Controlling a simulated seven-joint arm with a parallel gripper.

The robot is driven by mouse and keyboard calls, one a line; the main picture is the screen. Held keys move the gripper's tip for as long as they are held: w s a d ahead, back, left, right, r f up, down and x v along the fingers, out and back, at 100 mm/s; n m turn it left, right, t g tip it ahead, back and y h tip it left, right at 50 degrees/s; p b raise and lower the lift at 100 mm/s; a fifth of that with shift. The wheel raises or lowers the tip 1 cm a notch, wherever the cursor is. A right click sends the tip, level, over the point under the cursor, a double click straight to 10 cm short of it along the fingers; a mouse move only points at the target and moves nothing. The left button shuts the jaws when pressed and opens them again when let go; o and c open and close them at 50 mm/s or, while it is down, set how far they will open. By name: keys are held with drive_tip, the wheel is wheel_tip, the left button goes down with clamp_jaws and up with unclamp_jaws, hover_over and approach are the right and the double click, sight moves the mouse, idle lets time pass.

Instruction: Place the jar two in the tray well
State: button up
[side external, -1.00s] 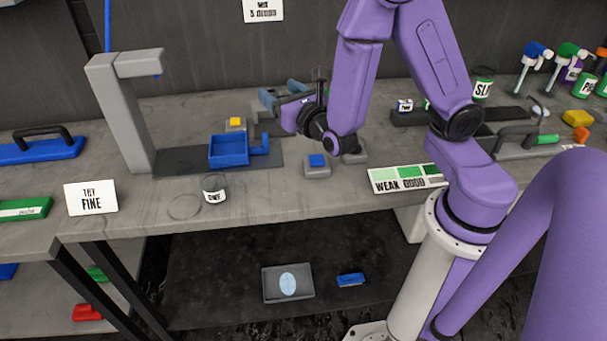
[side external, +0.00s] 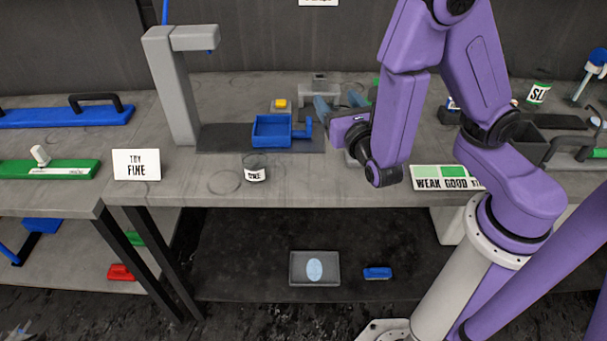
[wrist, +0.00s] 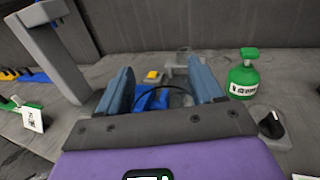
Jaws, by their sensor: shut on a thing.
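My gripper (side external: 338,104) is right of and slightly behind the blue tray (side external: 271,145) in the side view. In the wrist view its two blue-grey fingers (wrist: 163,84) are shut on a clear jar, apparently jar two (wrist: 163,88). Only its dark curved rim shows plainly, and its label is hidden. The blue tray (wrist: 148,101) shows beyond and below the fingers. Its square well looks empty in the side view. A separate clear jar with a white label, seemingly "ONE", (side external: 254,170) stands on the bench in front of the tray.
A grey post with an overhanging arm (side external: 172,90) stands left of the tray. A yellow button (side external: 280,103) is behind it. A green spray bottle (wrist: 243,77) and a dark knob (wrist: 270,124) lie right in the wrist view. The WEAK/GOOD card (side external: 440,178) is at the front right.

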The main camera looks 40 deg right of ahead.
drive_tip(key=s+a+m+g+h, duration=0.1)
drive_tip(key=s+a+h, duration=0.1)
drive_tip(key=s, duration=0.6)
drive_tip(key=shift+f+m, duration=0.35)
drive_tip(key=shift+m, duration=0.05)
drive_tip(key=shift+w+a+f, duration=0.45)
drive_tip(key=shift+w+f, duration=1.15)
drive_tip(key=shift+w, duration=0.6)
drive_tip(key=shift+w+a+f, duration=0.5)
drive_tip(key=shift+w+f, duration=1.05)
drive_tip(key=shift+w, duration=0.6)
drive_tip(key=shift+w+a+f, duration=0.45)
drive_tip(key=shift+w+f, duration=1.15)
drive_tip(key=shift+w, duration=0.6)
drive_tip(key=shift+w+f, duration=0.15)
drive_tip(key=shift+f, duration=0.35)
drive_tip(key=shift+w+f, duration=0.15)
drive_tip(key=shift+f, duration=0.35)
drive_tip(key=shift+a+f, duration=0.1)
drive_tip(key=shift+f, duration=0.5)
drive_tip(key=shift+f, duration=0.15)
